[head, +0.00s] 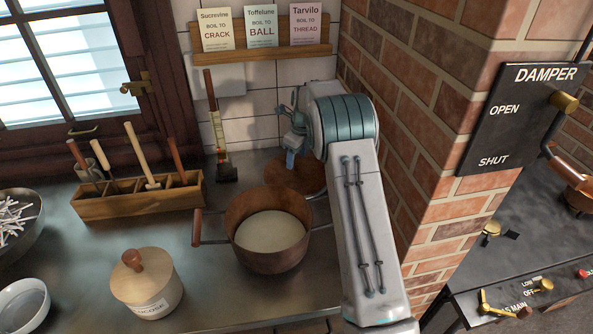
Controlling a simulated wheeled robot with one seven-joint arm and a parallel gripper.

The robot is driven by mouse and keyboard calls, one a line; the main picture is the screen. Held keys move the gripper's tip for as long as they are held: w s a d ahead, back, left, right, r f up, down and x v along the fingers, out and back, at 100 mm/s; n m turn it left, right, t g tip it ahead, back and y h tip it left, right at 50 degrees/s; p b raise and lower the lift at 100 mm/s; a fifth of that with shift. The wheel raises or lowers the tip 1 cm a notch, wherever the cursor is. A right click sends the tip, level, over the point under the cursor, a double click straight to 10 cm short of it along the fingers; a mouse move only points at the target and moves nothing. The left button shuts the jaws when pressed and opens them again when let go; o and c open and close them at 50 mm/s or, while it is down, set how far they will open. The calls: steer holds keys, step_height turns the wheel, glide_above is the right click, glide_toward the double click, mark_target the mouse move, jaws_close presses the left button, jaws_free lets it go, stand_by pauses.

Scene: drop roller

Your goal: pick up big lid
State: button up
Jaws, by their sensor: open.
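A round, flat copper-brown piece that looks like the big lid (308,182) lies on the metal counter behind the copper pot. My arm and gripper cover part of it, and its knob or handle cannot be made out. My gripper (291,163) points down over its left part, with the jaws open and nothing seen between them. I cannot tell whether the fingertips touch it. The copper pot (270,262) stands uncovered in front, with pale contents and a handle to the left.
A lidded glucose jar (148,290) stands at the front. A wooden tool rack (140,208) and a thermometer-like tool (222,150) are behind it to the left. A brick wall (400,140) closes the right side. A card shelf (262,48) hangs above.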

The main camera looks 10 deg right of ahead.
steer(key=shift+w+f, duration=0.1)
steer(key=shift+f, duration=0.55)
steer(key=shift+a, duration=0.1)
jaws_close()
steer(key=shift+r, duration=0.1)
